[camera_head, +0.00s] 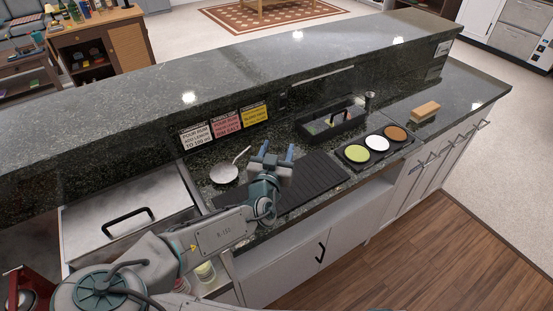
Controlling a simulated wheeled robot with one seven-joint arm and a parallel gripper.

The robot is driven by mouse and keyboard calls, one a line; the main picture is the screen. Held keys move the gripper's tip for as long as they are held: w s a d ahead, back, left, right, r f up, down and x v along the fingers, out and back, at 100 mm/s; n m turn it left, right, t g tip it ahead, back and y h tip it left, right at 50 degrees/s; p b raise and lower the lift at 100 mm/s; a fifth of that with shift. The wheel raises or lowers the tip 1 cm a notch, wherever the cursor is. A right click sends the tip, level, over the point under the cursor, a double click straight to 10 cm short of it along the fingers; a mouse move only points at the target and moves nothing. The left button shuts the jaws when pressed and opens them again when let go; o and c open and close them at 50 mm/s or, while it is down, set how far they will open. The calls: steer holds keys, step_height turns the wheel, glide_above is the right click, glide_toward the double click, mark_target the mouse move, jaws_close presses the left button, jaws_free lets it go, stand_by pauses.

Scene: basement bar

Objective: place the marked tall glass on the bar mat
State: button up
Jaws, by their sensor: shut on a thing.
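The bar mat (308,187) is a dark ribbed rectangle on the lower counter, bare where it shows. My gripper (277,153) is over the mat's left part, its two blue-grey fingers a little apart. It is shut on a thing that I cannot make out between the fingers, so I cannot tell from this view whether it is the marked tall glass. My wrist and arm cover the mat's left end.
A strainer (223,173) lies left of the mat. A black caddy (350,125) stands behind it; a tray with three coloured discs (377,143) is right of it. A raised ledge (200,80) with signs (225,125) runs behind. A jar-like container (205,272) sits below the counter.

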steer(key=shift+a+f+p, duration=0.1)
steer(key=shift+f+p, duration=0.3)
steer(key=shift+f, duration=1.6)
steer(key=shift+f, duration=0.1)
steer(key=shift+f, duration=0.15)
steer(key=o, duration=1.4)
steer(key=shift+o, duration=0.2)
steer(key=shift+r, duration=0.3)
steer(key=s+a+b, duration=0.1)
steer(key=s+a, duration=0.1)
steer(key=s, duration=0.9)
steer(key=shift+s+a, duration=0.15)
steer(key=shift+s, duration=0.25)
